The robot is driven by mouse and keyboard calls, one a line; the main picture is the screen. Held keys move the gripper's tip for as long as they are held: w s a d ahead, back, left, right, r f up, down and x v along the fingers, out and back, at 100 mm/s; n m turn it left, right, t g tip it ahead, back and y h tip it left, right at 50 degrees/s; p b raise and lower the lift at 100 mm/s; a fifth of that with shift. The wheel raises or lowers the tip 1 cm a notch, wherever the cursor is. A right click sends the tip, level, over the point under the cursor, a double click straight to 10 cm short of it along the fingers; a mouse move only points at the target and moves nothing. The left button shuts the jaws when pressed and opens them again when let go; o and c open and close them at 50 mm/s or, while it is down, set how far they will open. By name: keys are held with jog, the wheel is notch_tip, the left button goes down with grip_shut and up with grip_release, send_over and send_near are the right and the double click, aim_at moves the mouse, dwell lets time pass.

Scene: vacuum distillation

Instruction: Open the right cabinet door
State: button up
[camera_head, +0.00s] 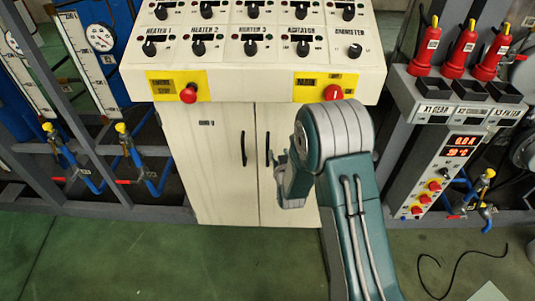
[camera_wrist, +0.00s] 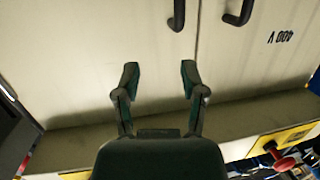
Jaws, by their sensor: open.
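The right cabinet door (camera_head: 267,195) is closed, flush beside the left door (camera_head: 225,180). Its dark vertical handle (camera_head: 268,149) shows just left of my arm, which covers much of this door. The wrist view is upside down, so the right door (camera_wrist: 90,50) fills its left side and its handle (camera_wrist: 179,14) is at the top. My gripper (camera_wrist: 158,80) is open and empty, its two fingers apart in front of the right door. The handle lies beyond the fingertips, towards the seam, and is not between them. In the head view my arm mostly hides the gripper.
The control panel (camera_head: 250,72) with knobs and red buttons overhangs the doors. The left door's handle (camera_head: 243,148) is close to the seam. Blue pipes and valves (camera_head: 145,165) stand left, and a control stand (camera_head: 440,175) right. Green floor in front is mostly clear.

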notch_tip(320, 180, down, 8)
jog(key=s+a+t, duration=0.2)
jog(key=s, duration=0.1)
send_over(268, 164)
jog(key=shift+w+a+f+y, duration=0.1)
jog(key=shift+w+f+y, duration=0.1)
jog(key=shift+w+y, duration=0.15)
grip_shut()
